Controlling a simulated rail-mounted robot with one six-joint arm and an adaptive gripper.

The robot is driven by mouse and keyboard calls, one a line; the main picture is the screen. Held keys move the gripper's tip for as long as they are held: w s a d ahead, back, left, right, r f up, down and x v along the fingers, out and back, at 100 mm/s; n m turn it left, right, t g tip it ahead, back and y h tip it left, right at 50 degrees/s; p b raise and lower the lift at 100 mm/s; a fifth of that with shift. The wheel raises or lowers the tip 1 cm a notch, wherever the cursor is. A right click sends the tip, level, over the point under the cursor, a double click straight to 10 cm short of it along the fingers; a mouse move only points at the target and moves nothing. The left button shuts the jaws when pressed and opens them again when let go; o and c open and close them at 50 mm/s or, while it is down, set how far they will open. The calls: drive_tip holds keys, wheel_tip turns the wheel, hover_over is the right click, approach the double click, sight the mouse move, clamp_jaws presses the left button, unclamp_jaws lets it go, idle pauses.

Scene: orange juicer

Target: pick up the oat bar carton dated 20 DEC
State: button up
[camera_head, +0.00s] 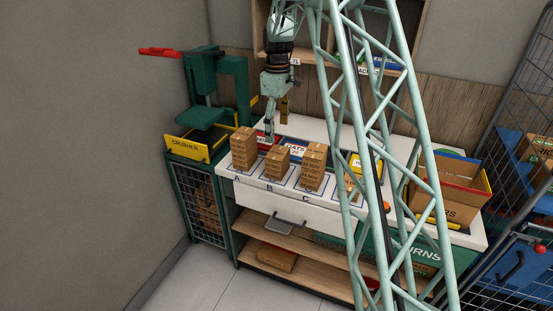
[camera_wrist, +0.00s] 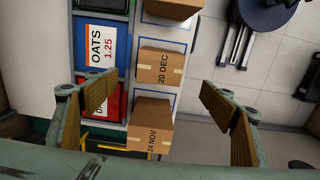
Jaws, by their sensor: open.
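The brown carton marked 20 DEC (camera_wrist: 161,66) lies in the middle of the wrist view, inside a blue outlined square. In the head view it appears to be the shorter carton at mark B (camera_head: 277,163). My gripper (camera_wrist: 157,90) is open and empty, its wooden-looking fingers wide apart to the left and right. It hangs above the cartons, pointing down, with the gap over the near edge of the 20 DEC carton and the 24 NOV carton (camera_wrist: 152,124). In the head view my gripper (camera_head: 276,122) is above the counter behind the cartons.
Another carton (camera_wrist: 172,7) is beyond the 20 DEC one; it seems to be the one at C (camera_head: 313,167). A blue OATS bin (camera_wrist: 98,46) and a red bin (camera_wrist: 88,100) lie beside the row. A yellow-fronted green crusher (camera_head: 190,146) stands left, an open box (camera_head: 455,190) right.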

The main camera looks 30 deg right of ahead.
sight(278, 152)
drive_tip(key=shift+f, duration=0.1)
drive_tip(key=shift+f, duration=4.25)
drive_tip(key=shift+s+d+f, duration=0.1)
drive_tip(key=shift+f, duration=2.45)
drive_tip(key=shift+c, duration=0.7)
drive_tip(key=c, duration=0.9)
drive_tip(key=shift+r, duration=0.1)
